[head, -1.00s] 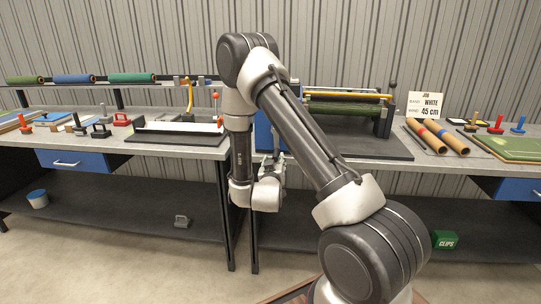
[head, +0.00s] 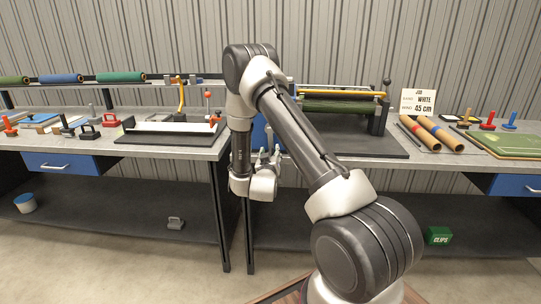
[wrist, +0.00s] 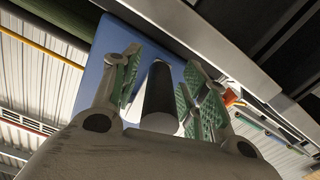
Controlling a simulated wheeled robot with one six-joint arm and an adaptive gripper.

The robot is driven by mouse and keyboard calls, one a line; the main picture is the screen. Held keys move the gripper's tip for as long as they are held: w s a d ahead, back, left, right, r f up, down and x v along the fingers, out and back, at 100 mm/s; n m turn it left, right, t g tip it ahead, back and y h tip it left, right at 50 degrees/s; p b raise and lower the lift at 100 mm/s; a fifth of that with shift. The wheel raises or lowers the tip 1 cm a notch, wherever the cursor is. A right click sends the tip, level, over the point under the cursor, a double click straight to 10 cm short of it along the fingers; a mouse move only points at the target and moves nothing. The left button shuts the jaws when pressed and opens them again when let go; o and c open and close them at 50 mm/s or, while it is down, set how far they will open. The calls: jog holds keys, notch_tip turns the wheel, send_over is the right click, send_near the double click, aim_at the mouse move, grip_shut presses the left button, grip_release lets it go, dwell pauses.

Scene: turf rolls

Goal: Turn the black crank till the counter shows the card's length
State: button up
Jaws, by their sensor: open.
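My gripper (head: 270,158) hangs low at the front left of the winding machine (head: 345,104), partly hidden by my own arm. In the wrist view my gripper (wrist: 160,85) is open, its green-padded fingers on either side of a black cylindrical grip (wrist: 160,90) with a pale end, which looks like the crank's handle. I cannot tell if a pad touches it. A blue panel (wrist: 95,85) lies behind it. The job card (head: 419,102) reads band white, wind 45 cm. The counter does not show, and the rest of the crank is hidden.
Brown rolls (head: 440,134) and a green turf piece (head: 508,142) lie right of the machine. The left bench bears a black-based tray (head: 170,136) and several small tools. A green clips box (head: 438,235) is on the lower shelf.

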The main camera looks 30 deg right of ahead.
grip_shut()
jog(key=shift+a, duration=0.1)
